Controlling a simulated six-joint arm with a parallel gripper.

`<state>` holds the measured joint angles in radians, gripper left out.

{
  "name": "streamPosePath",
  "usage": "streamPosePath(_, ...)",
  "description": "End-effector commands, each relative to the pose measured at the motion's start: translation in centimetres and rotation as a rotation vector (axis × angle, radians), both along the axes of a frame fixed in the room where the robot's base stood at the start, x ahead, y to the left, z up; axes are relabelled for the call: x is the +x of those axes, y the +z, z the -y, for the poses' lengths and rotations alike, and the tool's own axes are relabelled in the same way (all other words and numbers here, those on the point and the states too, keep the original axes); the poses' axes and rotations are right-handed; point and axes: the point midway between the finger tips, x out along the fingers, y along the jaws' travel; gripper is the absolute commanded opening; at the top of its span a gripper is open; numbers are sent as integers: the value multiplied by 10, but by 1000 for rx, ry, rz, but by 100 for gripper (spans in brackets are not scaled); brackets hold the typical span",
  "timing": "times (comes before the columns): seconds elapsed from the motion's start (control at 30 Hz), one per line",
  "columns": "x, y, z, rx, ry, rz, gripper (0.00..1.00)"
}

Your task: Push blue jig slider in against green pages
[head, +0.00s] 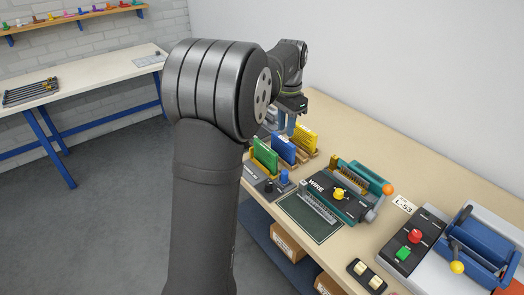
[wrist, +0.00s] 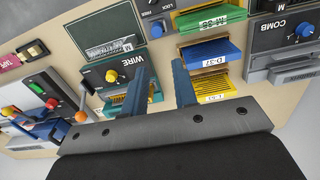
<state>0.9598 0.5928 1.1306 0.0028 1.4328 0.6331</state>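The green pages (head: 265,154) stand upright in a holder on the bench, labelled M-55 in the wrist view (wrist: 213,19). A blue knob (head: 284,177) stands beside them, on a dark panel in the wrist view (wrist: 157,29); I cannot tell for certain whether it is the jig slider. My gripper (head: 288,121) is above the bench, behind the green pages and near the blue and yellow stacks. In the wrist view its two fingers (wrist: 163,66) are apart with nothing between them. My arm hides part of the bench in the head view.
Blue pages (head: 283,148), marked D-37, and yellow pages (head: 304,138) stand close behind the green ones. The WIRE machine (head: 345,190) is to the right, with a red-and-green button box (head: 414,243) beyond it. A COMB machine (wrist: 290,35) shows at the wrist view's right.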

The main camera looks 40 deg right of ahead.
Motion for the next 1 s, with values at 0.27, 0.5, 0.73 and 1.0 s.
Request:
streamPosePath(0.27,-54,-63,3,265,-506,236,0)
streamPosePath(0.5,-102,-99,12,522,-1083,465,0)
streamPosePath(0.73,-120,-108,19,622,-1316,552,0)
streamPosePath(1.0,-95,-134,14,628,-1321,551,0)
